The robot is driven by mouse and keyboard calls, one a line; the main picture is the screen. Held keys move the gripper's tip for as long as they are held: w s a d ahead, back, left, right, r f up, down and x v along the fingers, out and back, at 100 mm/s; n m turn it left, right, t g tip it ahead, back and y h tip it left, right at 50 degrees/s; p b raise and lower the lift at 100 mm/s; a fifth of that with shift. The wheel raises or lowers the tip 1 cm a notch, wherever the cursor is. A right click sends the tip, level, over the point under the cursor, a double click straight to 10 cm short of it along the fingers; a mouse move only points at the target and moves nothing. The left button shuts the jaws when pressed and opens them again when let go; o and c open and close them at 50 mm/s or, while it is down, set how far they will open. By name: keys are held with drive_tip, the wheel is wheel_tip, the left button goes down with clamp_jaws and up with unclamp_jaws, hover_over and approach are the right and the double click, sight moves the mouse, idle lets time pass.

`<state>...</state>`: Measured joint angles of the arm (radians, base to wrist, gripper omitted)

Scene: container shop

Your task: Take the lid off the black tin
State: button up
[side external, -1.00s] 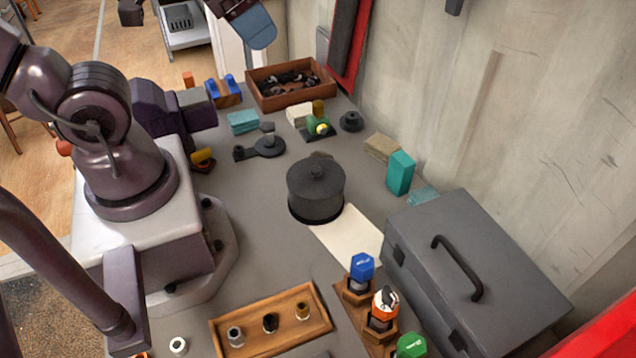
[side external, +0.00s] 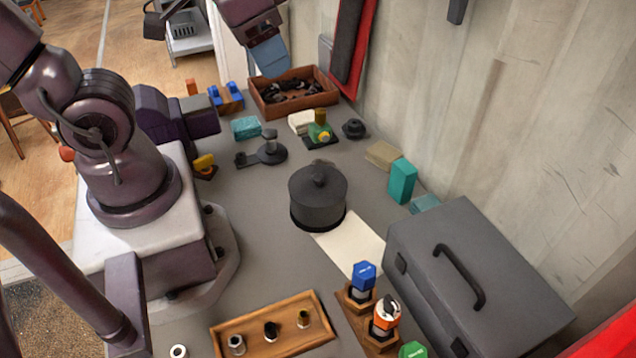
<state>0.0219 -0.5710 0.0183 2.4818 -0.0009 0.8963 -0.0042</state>
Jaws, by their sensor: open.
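The black tin (side external: 318,213) stands upright on the grey bench near the middle of the side view. My gripper (side external: 271,60) is at the top of the picture, high above the far end of the bench and well apart from the tin. It is open, with one blue-grey finger showing. The other finger is hidden behind it or cannot be made out. Nothing shows in its grip.
A grey toolbox (side external: 475,280) stands right of the tin, by the wall. A white sheet (side external: 352,243) lies in front of the tin. A wooden tray (side external: 250,334) is at the front. Teal blocks (side external: 402,181) and a wooden box (side external: 262,108) stand farther back. Bare bench lies left of the tin.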

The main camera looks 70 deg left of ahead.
drive_tip(key=w+f+n+g, duration=0.3)
drive_tip(key=w+f+n, duration=0.1)
drive_tip(key=f, duration=0.3)
drive_tip(key=n, duration=0.9)
hover_over(318, 176)
wheel_tip(318, 176, down, 5)
drive_tip(key=shift+g, duration=0.4)
drive_tip(key=f, duration=0.7)
drive_tip(key=shift+s+a+f, duration=0.1)
drive_tip(key=shift+s+a, duration=0.15)
drive_tip(key=shift+w+d+f, duration=0.1)
drive_tip(key=shift+d+f, duration=0.05)
drive_tip(key=shift+f, duration=1.25)
drive_tip(key=shift+w+d+f, duration=0.1)
drive_tip(key=shift+d+f, duration=0.05)
drive_tip(key=shift+f, duration=1.2)
drive_tip(key=shift+c, duration=0.4)
clamp_jaws()
